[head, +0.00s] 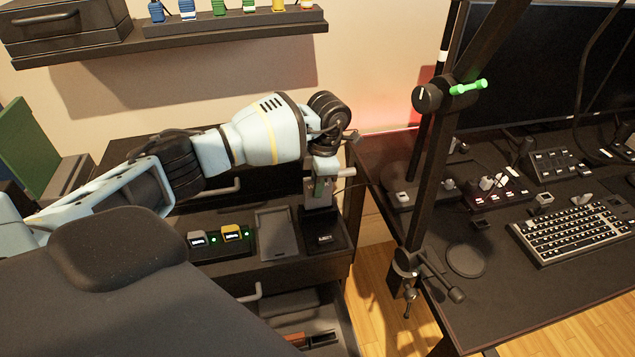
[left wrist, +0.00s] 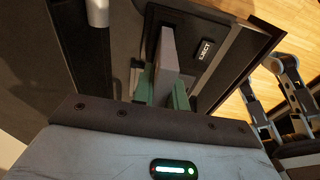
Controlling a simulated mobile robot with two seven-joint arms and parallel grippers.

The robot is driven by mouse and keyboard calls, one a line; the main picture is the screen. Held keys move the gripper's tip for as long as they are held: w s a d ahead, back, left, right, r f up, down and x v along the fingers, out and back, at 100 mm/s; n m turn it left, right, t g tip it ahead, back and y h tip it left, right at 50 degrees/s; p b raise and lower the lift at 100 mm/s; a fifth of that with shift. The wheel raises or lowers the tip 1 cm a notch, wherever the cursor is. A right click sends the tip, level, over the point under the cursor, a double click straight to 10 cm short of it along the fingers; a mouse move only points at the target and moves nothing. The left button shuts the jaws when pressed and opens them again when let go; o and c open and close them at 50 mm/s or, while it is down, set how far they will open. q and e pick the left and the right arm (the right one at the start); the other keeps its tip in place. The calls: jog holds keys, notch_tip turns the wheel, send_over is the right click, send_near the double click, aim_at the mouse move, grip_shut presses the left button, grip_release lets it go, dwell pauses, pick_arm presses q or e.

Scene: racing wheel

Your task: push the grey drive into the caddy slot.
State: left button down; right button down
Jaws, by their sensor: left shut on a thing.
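My left gripper (head: 320,190) points down over the right end of the dark cabinet top. It is shut on the grey drive (left wrist: 168,52), which stands on edge between the green finger pads (left wrist: 180,92) in the left wrist view. The black caddy (head: 326,239) sits directly below the gripper; it also shows in the left wrist view (left wrist: 220,72) with an EJECT label. The drive's far end is at the caddy, lined up with its slot area. How deep it sits is hidden by the drive and fingers.
A grey tray (head: 277,236) lies left of the caddy. Left of that, a charging dock (head: 214,250) holds a grey and a yellow block. A drawer (head: 318,318) stands open below. A desk with a keyboard (head: 572,227) and a monitor arm (head: 424,190) is at the right.

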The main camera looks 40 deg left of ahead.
aim_at(315, 207)
pick_arm(q)
jog(key=shift+f, duration=0.75)
pick_arm(e)
jog(key=shift+s+f, duration=0.3)
jog(key=shift+f, duration=0.05)
pick_arm(q)
jog(key=shift+f+b, duration=0.4)
jog(key=shift+f, duration=0.05)
pick_arm(e)
jog(key=shift+w+f, duration=0.1)
jog(key=shift+f, duration=0.1)
pick_arm(q)
jog(key=shift+f, duration=0.45)
pick_arm(e)
jog(key=shift+s+f, duration=0.2)
pick_arm(q)
jog(key=c, duration=1.3)
grip_release()
pick_arm(e)
jog(key=shift+s, duration=0.2)
pick_arm(q)
jog(key=shift+w+d+r, duration=0.1)
jog(key=shift+r, duration=1.2)
jog(key=shift+w+d+r, duration=0.1)
jog(key=shift+w+r, duration=0.05)
jog(key=shift+r, duration=1.15)
jog(key=shift+w+d+r, duration=0.1)
jog(key=shift+r, duration=1.2)
pick_arm(e)
jog(key=shift+w, duration=0.4)
